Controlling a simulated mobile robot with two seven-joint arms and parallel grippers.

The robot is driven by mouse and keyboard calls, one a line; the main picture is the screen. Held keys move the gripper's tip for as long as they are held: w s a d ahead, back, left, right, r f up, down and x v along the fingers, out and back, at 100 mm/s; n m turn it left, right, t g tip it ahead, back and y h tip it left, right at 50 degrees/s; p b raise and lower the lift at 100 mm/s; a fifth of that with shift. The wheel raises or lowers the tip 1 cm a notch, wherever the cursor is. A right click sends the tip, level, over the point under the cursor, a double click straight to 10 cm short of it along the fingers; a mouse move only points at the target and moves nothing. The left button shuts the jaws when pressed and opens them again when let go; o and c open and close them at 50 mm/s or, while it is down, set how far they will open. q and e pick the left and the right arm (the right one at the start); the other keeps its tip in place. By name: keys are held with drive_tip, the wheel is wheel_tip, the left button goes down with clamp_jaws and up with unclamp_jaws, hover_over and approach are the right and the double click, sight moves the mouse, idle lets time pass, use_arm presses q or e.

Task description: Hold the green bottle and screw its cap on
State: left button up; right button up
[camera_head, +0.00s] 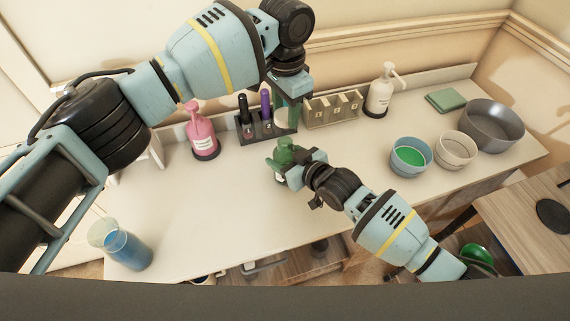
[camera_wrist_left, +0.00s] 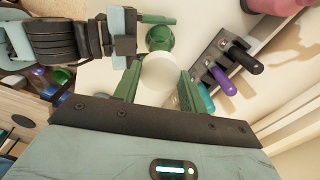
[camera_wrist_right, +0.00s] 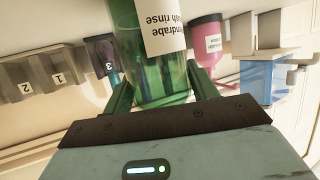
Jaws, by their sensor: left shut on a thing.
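The green bottle (camera_head: 283,158) stands upright near the middle of the table. In the right wrist view the bottle (camera_wrist_right: 148,50), with a white label, is between the fingers of my right gripper (camera_wrist_right: 163,92). The fingers are on both sides of it; whether they press on it I cannot tell. My left gripper (camera_wrist_left: 158,88) is shut on a white round cap (camera_wrist_left: 160,72).
Bowls (camera_head: 410,158) stand right; a blue beaker (camera_head: 126,249) stands front left. The table's left-middle is clear.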

drive_tip(key=c, duration=0.8)
use_arm(q)
hover_over(285, 141)
drive_tip(key=shift+f, duration=2.5)
use_arm(e)
drive_tip(key=shift+c, duration=0.2)
use_arm(q)
drive_tip(key=shift+f, duration=0.85)
drive_tip(key=shift+f, duration=0.6)
